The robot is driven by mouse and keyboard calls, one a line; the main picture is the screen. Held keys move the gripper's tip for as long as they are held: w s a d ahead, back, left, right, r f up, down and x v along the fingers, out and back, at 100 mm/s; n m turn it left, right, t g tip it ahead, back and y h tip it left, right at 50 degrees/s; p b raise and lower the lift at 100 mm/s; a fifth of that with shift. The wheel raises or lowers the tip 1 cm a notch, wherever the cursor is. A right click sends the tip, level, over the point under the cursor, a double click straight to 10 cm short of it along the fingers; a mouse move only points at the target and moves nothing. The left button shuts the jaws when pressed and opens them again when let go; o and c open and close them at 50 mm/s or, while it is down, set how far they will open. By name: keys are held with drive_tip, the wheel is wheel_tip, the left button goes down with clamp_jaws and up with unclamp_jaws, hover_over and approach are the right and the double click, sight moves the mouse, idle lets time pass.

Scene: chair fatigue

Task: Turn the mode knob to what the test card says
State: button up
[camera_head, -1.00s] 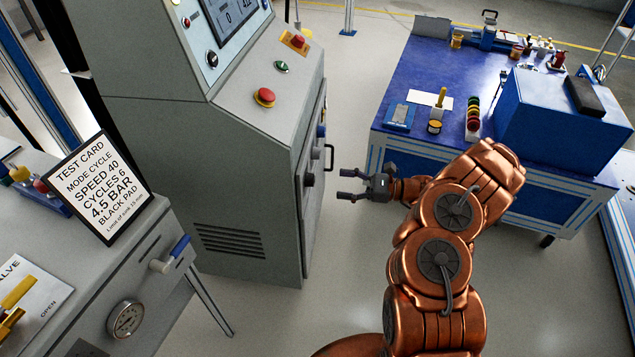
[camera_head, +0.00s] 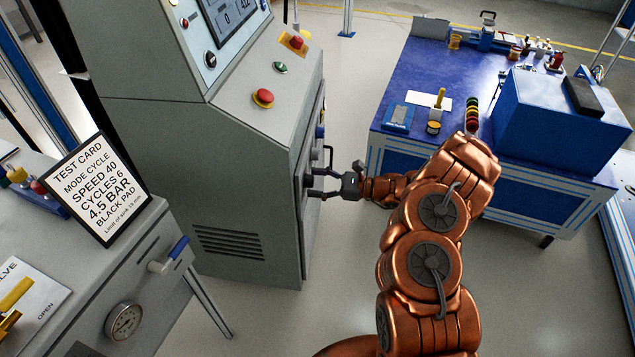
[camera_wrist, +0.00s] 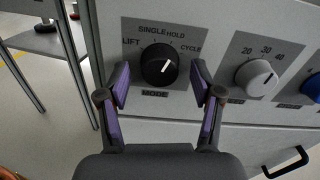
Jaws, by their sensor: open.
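The test card (camera_head: 97,190) stands on the left bench and reads MODE CYCLE, SPEED 40, CYCLES 6, 4.5 BAR, BLACK PAD. The black mode knob (camera_wrist: 159,64) is on the cabinet's side panel, with LIFT, SINGLE, HOLD and CYCLE around it. Its white mark points up and to the right, roughly towards HOLD, short of CYCLE. My gripper (camera_head: 314,183) is at the panel in the head view, where its fingers largely hide the knob. In the wrist view my open gripper (camera_wrist: 160,82) has one finger on each side of the knob; contact is not clear.
A grey-white speed knob (camera_wrist: 256,78) marked 20, 30, 40 sits right of the mode knob, with a blue knob (camera_wrist: 312,87) beyond. A black handle (camera_wrist: 286,162) juts out below. The blue workbench (camera_head: 400,75) stands right; floor between is clear.

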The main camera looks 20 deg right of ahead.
drive_tip(key=shift+c, duration=0.3)
drive_tip(key=c, duration=1.1)
drive_tip(key=shift+m+p, duration=1.65)
drive_tip(key=shift+m, duration=2.25)
drive_tip(key=o, duration=1.2)
drive_tip(key=shift+c, duration=0.2)
